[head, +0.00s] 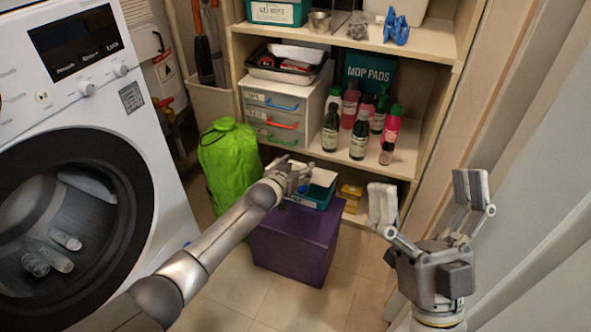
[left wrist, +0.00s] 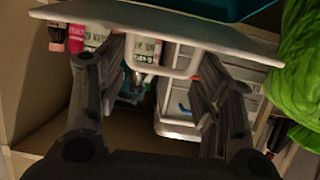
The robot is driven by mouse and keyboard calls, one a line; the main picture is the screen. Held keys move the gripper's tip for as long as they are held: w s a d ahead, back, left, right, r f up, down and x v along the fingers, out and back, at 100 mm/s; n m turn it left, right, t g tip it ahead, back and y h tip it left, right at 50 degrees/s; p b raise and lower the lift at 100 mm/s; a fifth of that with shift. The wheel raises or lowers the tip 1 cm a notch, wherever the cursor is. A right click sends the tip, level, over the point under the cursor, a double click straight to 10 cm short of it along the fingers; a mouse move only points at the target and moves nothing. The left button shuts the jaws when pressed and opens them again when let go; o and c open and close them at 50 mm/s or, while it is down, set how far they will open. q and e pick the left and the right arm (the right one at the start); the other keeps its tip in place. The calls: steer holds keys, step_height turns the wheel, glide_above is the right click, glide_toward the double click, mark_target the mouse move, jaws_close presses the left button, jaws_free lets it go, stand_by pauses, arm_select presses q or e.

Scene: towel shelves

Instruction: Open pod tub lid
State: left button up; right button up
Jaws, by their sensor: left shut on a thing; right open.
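My right gripper (head: 430,205) is open and empty at the right, away from the tub.
The purple box (head: 292,245) stands on the floor in front of the shelves. A green bag (head: 230,165) is to its left, next to the washing machine (head: 75,150). Bottles (head: 359,136) and a drawer unit (head: 280,115) fill the shelf above. A small yellow box (head: 351,198) sits right of the tub.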

arm_select(q)
steer(key=shift+w+r, duration=0.1)
steer(key=shift+r, duration=0.15)
stand_by(0.3)
steer(key=o, duration=1.1)
steer(key=shift+o, duration=0.4)
steer(key=shift+f, duration=0.1)
steer(key=v, duration=1.2)
